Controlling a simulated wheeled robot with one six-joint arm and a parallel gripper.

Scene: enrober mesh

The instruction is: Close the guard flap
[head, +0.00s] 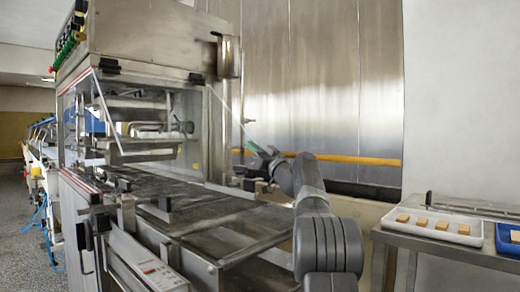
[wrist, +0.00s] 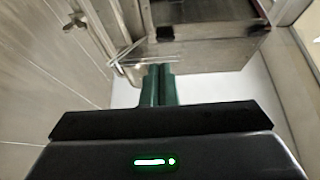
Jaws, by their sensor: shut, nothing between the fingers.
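The guard flap (head: 226,106) looks like a clear panel at the near end of the machine's hood. Its slanting edge runs down and out toward my gripper, so it seems to stand tilted open. My gripper (head: 252,146) is at the right of the hood opening, close to the flap's lower edge. In the wrist view my green fingers (wrist: 158,72) are together with nothing between them. Their tips are close to a thin clear edge, but I cannot tell whether they touch it.
The steel hood (head: 150,40) stands above the dark mesh belt (head: 225,215). A yellow rail (head: 345,158) runs along the back wall. At right, a steel table (head: 440,252) holds a white tray (head: 474,239) with several tan pieces and a blue tray (head: 507,246).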

